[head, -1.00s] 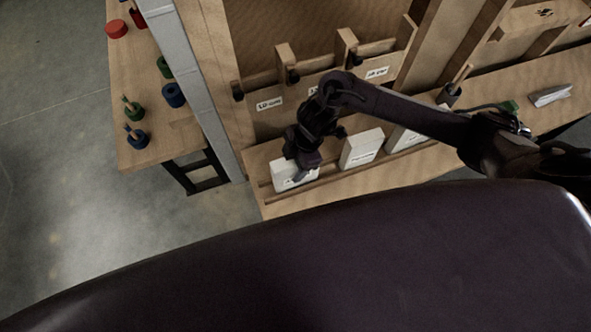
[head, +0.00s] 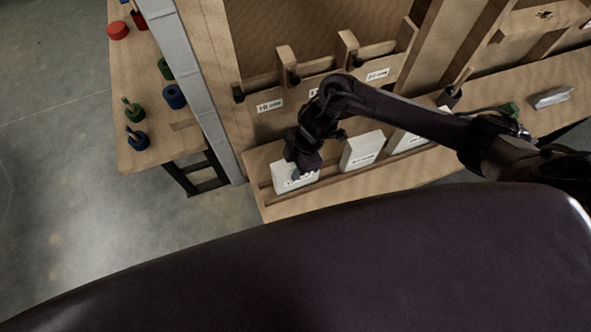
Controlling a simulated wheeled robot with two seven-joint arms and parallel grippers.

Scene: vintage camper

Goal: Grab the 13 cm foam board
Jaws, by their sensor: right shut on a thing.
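Several white foam boards stand in a wooden rack on the bench. The leftmost foam board (head: 293,180) has my right gripper (head: 298,171) shut on its top edge, and the gripper hides part of its label. A middle foam board (head: 362,152) and a right foam board (head: 407,141) stand apart to its right, the right one partly behind my arm. The printed labels are too small to read surely. My left gripper does not show.
The wooden bench (head: 350,188) has rails holding the boards. Behind it is a panel with labelled slots (head: 269,105). A side table (head: 140,95) at left carries red, green and blue pieces. A grey eraser-like block (head: 551,97) lies at right.

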